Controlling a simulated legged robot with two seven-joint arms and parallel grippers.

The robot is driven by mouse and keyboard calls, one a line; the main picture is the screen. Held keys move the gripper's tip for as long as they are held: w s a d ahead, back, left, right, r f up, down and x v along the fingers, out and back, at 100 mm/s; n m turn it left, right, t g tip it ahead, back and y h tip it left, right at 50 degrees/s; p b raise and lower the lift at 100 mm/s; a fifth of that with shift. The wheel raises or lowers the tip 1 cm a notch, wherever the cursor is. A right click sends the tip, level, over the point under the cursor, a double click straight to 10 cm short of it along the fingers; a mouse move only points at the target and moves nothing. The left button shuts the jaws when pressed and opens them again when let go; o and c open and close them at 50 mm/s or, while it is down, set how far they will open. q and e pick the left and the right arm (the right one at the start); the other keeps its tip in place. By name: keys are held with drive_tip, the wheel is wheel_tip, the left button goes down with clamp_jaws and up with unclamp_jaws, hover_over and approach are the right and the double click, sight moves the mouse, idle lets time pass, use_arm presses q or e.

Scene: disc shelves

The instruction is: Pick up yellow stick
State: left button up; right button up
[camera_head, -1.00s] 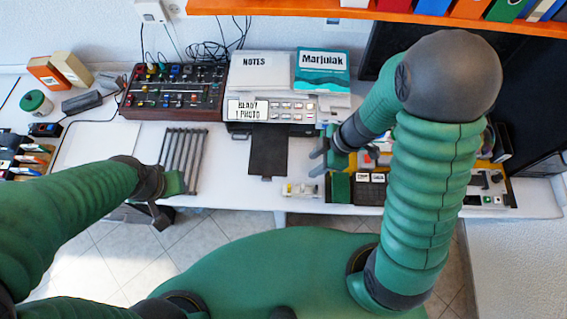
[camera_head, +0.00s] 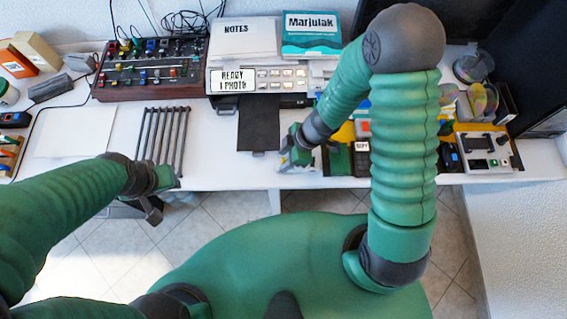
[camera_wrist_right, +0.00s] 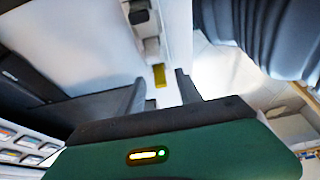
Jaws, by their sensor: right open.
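A small yellow stick (camera_wrist_right: 159,75) shows in the right wrist view, on a white holder just beyond the fingertips. In the head view, my right gripper (camera_head: 291,158) is over the white holder at the table's front edge and hides most of it; I cannot make out the stick there. In the right wrist view my right gripper (camera_wrist_right: 162,90) is open, one dark finger on each side of the line to the stick, with nothing held. My left gripper (camera_head: 161,196) hangs at the front edge beside the dark rack, far from the stick; its jaws are unclear.
A dark slotted rack (camera_head: 162,135) lies left of centre. A black pad (camera_head: 258,130) lies left of the right gripper. A control box (camera_head: 153,68) and a white printer-like device (camera_head: 262,82) stand behind. Discs (camera_head: 483,100) and a small machine (camera_head: 482,150) are at right.

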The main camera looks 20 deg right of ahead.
drive_tip(key=shift+a+r, duration=0.15)
drive_tip(key=shift+a, duration=0.05)
drive_tip(key=shift+c, duration=0.8)
drive_tip(key=shift+d, duration=0.35)
clamp_jaws()
drive_tip(key=shift+a, duration=0.15)
